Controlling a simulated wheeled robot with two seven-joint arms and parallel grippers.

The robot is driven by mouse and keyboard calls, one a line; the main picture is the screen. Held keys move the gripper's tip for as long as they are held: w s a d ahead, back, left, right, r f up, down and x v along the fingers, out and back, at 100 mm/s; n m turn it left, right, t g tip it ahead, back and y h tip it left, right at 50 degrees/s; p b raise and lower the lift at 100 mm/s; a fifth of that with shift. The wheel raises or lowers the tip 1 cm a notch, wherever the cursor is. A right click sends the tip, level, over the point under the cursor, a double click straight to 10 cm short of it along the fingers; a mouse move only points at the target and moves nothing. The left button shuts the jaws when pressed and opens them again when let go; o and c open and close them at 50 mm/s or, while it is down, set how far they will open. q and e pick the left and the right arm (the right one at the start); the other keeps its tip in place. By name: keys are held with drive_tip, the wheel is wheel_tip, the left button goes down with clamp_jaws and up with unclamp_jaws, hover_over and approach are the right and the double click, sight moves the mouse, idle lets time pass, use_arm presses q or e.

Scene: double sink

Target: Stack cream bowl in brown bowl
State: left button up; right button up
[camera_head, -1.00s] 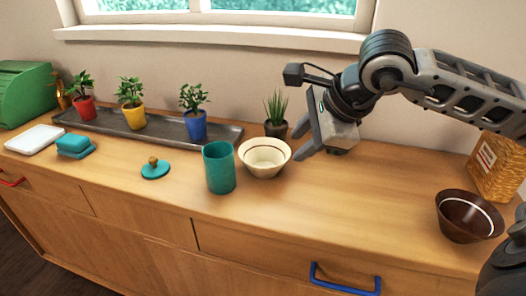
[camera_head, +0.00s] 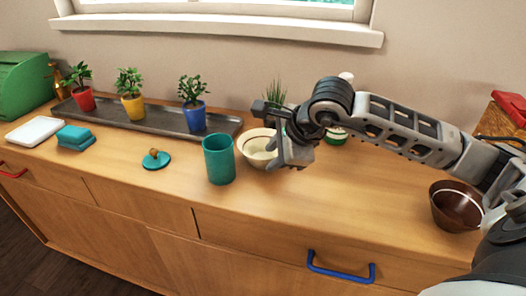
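The cream bowl (camera_head: 254,146) stands upright on the counter just right of the teal cup. My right gripper (camera_head: 284,160) is at the bowl's right side, with its fingers over and in front of the right rim. The right part of the bowl is hidden by the gripper. I cannot tell whether the fingers are closed on the rim. The brown bowl (camera_head: 455,208) stands upright at the right of the counter, partly covered by my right arm. Its visible inside looks empty. My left gripper is not in view.
A teal cup (camera_head: 219,160) stands close to the cream bowl's left. A teal lid (camera_head: 156,160) lies further left. A dark tray (camera_head: 160,123) with potted plants is behind. A spiky plant (camera_head: 274,93) is behind the gripper. The counter between the two bowls is clear.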

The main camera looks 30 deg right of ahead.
clamp_jaws()
drive_tip(key=shift+r, duration=0.1)
